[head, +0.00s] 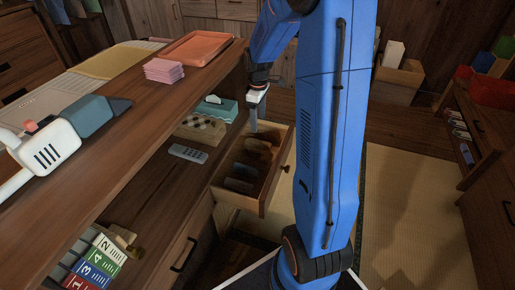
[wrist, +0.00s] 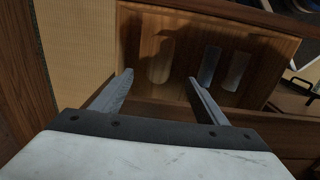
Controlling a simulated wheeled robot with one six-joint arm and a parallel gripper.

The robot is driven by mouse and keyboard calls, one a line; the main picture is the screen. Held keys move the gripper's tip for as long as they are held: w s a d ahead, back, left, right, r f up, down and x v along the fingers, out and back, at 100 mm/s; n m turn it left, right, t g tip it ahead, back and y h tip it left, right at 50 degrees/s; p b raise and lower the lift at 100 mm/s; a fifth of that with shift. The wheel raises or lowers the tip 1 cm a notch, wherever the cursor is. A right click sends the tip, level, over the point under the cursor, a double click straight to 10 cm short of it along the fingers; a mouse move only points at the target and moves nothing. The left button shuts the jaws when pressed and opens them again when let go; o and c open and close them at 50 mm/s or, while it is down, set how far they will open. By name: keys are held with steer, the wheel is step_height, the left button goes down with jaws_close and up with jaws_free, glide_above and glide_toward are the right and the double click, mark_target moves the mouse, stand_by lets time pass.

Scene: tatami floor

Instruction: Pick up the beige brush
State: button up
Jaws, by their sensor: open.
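An open drawer (head: 224,194) holds several flat, elongated items in dim light. In the wrist view the drawer (wrist: 275,42) shows a tan, rounded item (wrist: 160,64), which looks like the beige brush; its details are too dark to make out. It seems to be the brownish item (head: 257,146) near the drawer's far end in the head view. My gripper (head: 254,128) points down above that far end. In the wrist view my gripper (wrist: 158,79) has its fingers spread apart, with the tan item between and beyond them. Nothing is between the fingertips.
Two greyish items (wrist: 208,66) lie beside the tan one. The desk shelf beside the drawer holds a remote (head: 188,153), a tissue box (head: 214,110) and an egg-carton-like tray (head: 200,128). The desktop carries an orange tray (head: 197,48). Tatami floor (head: 410,190) lies clear on the right.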

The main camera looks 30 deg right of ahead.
mark_target(266, 145)
step_height(266, 145, down, 15)
steer(key=shift+w+f, duration=0.1)
steer(key=c, duration=1.3)
steer(key=shift+r, duration=0.2)
steer(key=shift+r, duration=0.3)
steer(key=shift+s+d+r, duration=0.1)
steer(key=shift+s+r, duration=0.1)
steer(key=shift+r, duration=0.05)
steer(key=s+d, duration=0.2)
steer(key=shift+s, duration=0.3)
step_height(266, 145, up, 14)
steer(key=shift+s+f, duration=0.1)
steer(key=shift+f, duration=0.05)
